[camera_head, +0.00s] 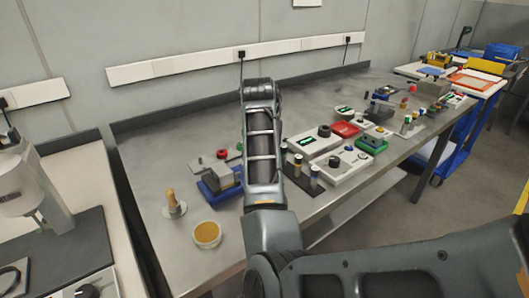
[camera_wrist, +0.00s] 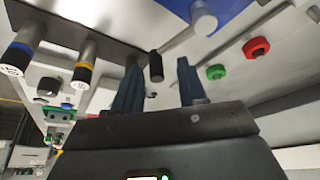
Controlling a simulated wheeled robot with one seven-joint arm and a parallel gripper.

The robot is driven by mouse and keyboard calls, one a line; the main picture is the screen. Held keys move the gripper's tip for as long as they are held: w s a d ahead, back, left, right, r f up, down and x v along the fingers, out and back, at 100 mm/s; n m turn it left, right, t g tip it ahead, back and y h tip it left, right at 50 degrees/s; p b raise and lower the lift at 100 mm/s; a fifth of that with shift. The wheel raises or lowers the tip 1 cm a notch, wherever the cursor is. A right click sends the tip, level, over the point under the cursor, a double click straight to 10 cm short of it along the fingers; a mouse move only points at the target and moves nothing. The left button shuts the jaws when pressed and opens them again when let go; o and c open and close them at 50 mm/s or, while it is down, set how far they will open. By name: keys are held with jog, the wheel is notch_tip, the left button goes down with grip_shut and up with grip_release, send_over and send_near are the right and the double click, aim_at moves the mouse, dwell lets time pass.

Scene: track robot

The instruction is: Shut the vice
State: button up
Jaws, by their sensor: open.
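What looks like the vice (camera_head: 222,184), a blue base with grey metal blocks on it, sits on the steel bench just left of my arm in the head view. Part of its blue body (camera_wrist: 222,12) shows at the top of the wrist view, with a grey rod end (camera_wrist: 203,22) sticking out. How far its jaws are apart cannot be told. My gripper (camera_wrist: 160,82) is open and empty in the wrist view. A black knob-ended rod (camera_wrist: 156,67) appears between or just beyond its fingertips; contact is not clear. In the head view my arm hides the gripper.
A plate with red (camera_head: 222,154) and green knobs lies behind the vice. Banded cylinders (camera_head: 314,177) and white control boxes (camera_head: 345,166) stand to the right. A wooden-handled stamp (camera_head: 173,205) and a round yellow-topped dish (camera_head: 207,234) are at left. Bare bench lies at the back left.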

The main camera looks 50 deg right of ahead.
jog(key=v, duration=0.6)
jog(key=shift+a+r, duration=0.2)
dwell(0.4)
